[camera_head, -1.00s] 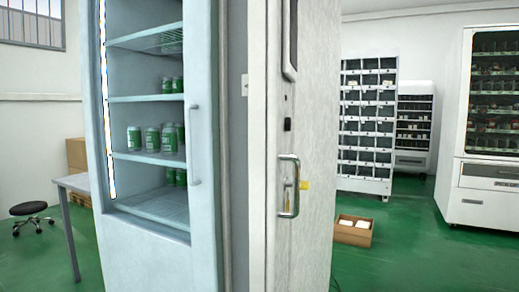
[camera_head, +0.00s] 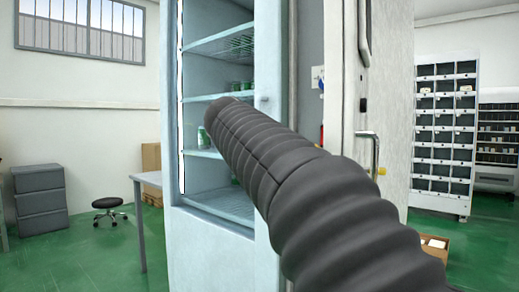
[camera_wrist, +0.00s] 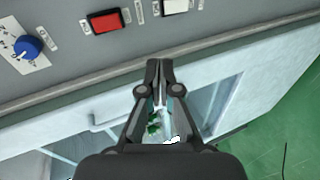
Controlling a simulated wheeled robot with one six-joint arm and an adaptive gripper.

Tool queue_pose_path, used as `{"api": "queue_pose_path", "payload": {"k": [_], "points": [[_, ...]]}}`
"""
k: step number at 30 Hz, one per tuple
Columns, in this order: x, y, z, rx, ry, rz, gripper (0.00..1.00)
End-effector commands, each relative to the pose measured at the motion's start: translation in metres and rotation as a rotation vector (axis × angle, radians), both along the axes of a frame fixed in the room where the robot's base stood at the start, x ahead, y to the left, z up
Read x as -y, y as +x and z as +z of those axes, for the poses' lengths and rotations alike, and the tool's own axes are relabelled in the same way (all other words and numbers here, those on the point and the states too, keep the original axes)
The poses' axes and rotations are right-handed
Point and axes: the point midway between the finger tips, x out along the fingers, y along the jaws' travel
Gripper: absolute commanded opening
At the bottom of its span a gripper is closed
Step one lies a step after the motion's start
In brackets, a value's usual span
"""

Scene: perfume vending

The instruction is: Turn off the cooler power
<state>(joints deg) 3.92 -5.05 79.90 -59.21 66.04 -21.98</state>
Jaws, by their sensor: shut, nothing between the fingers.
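In the wrist view, my gripper (camera_wrist: 158,65) is shut and empty. Its tips point at a grey control panel (camera_wrist: 195,33) along the top of the picture. The panel carries a red rocker switch (camera_wrist: 105,20), up and left of the fingertips, a white switch (camera_wrist: 175,6) nearly straight above them, and a blue knob (camera_wrist: 28,46) on a white dial plate at far left. I see no contact with any of them. The cooler (camera_head: 215,230), pale with shelves of green cans (camera_head: 203,138), stands in the head view. My arm covers part of it, and my gripper cannot be made out there.
A tall pale cabinet (camera_head: 395,100) with a metal handle (camera_head: 374,150) stands right of the cooler. A table (camera_head: 150,180), a stool (camera_head: 108,205) and grey drawers (camera_head: 40,197) are at left. A cardboard box (camera_head: 436,246) lies on the floor at right. Green floor is open at left.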

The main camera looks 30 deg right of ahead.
Motion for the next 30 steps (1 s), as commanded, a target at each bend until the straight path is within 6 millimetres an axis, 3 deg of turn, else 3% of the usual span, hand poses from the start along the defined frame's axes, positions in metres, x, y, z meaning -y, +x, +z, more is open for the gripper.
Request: {"api": "queue_pose_path", "payload": {"k": [4,9,22,30], "points": [[0.019,0.015,0.029,-0.008,-0.129,-0.055,0.0],[0.028,0.019,0.048,-0.013,-0.198,-0.088,0.0],[0.032,0.02,0.051,-0.014,-0.205,-0.093,0.0],[0.065,0.033,0.044,-0.014,-0.205,-0.097,0.0]]}}
